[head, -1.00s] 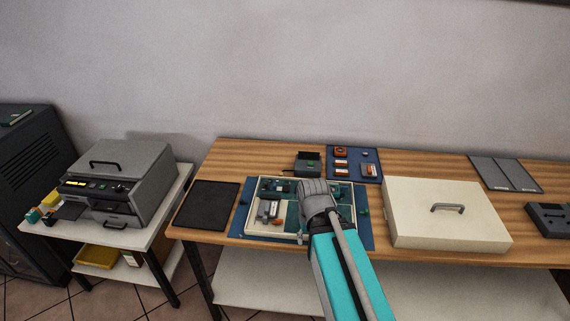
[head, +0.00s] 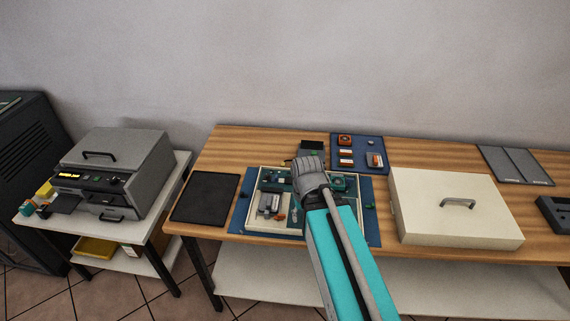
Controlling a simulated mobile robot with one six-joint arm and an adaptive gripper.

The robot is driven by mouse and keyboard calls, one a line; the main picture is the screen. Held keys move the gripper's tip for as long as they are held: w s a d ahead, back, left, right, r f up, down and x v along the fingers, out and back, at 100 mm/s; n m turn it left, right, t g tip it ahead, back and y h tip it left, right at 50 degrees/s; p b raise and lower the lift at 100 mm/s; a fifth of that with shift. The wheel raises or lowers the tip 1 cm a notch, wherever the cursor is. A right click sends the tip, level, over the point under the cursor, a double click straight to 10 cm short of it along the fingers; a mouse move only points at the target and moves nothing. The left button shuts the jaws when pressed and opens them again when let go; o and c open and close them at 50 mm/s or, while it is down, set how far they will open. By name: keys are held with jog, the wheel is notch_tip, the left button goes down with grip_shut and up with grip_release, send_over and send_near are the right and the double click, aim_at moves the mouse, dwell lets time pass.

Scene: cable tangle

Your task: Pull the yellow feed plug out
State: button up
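No plug is clearly recognisable as the yellow feed plug. A small yellow block (head: 45,189) sits at the left end of the white side table, beside the grey machine (head: 118,172), with small teal and orange pieces. It is too small to identify.
A black mat (head: 205,197) lies left of the tray and a blue mat (head: 371,143) with small parts behind it. A large cream lid with a handle (head: 455,218) lies to the right. Grey plates (head: 515,165) lie farther right. Bare wood shows behind the cream lid.

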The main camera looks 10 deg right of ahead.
aim_at(283, 164)
jog(key=shift+w, duration=0.1)
jog(key=w+r+m+p, duration=0.1)
jog(key=w+r+p, duration=0.3)
jog(key=w, duration=1)
jog(key=w+r+m+p, duration=0.2)
jog(key=w+r+p, duration=0.3)
jog(key=w, duration=0.9)
jog(key=shift+w+a+m, duration=0.3)
jog(key=shift+w+a, duration=0.1)
jog(key=shift+f, duration=0.2)
notch_tip(283, 164, down, 14)
jog(key=b, duration=1.4)
jog(key=shift+r, duration=0.25)
grip_shut()
